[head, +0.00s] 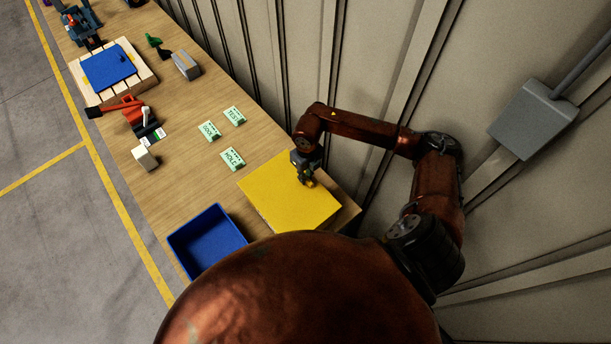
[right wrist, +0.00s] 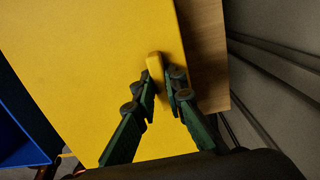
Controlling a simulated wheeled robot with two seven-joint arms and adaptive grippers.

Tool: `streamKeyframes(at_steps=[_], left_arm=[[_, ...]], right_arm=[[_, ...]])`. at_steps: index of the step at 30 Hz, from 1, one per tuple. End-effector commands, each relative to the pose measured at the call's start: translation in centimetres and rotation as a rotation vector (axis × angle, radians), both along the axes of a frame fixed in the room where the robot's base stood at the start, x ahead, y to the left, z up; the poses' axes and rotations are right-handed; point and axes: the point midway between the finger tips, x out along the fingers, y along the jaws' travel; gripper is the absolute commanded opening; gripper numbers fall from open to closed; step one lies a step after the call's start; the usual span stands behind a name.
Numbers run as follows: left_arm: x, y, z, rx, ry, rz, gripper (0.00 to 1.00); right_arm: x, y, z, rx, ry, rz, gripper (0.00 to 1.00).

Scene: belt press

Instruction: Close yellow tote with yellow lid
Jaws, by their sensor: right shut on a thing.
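The yellow lid (head: 285,197) is a flat yellow panel at the near right end of the wooden bench in the head view. It fills much of the right wrist view (right wrist: 80,60). My right gripper (head: 306,182) is over the lid's right part, its fingers (right wrist: 167,88) shut on the lid's small yellow handle (right wrist: 155,66). The yellow tote cannot be made out; whether it is under the lid is hidden. My left gripper is not in view.
A blue open bin (head: 206,240) stands left of the lid. Label cards (head: 232,159) lie beyond it on the wooden bench (head: 185,190). Farther off are a white block (head: 145,157), a red-handled tool (head: 132,112) and a blue-topped pallet (head: 108,68). A panelled wall (head: 390,70) runs along the right.

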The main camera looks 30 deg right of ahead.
Motion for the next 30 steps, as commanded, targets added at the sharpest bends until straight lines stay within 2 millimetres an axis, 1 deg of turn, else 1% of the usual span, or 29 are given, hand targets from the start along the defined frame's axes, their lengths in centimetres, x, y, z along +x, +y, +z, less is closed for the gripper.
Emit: streamKeyframes(at_steps=[17,20,21,29,30], left_arm=[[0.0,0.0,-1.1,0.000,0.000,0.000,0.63],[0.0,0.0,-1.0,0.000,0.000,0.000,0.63],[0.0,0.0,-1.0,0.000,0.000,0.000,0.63],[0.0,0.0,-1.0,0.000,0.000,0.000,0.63],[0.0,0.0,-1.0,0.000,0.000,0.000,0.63]], right_arm=[[0.0,0.0,-1.1,0.001,-0.001,0.000,0.00],[0.0,0.0,-1.0,0.001,-0.001,0.000,0.00],[0.0,0.0,-1.0,0.001,-0.001,0.000,0.13],[0.0,0.0,-1.1,0.000,-0.001,0.000,0.31],[0.0,0.0,-1.1,0.000,-0.001,0.000,0.31]])
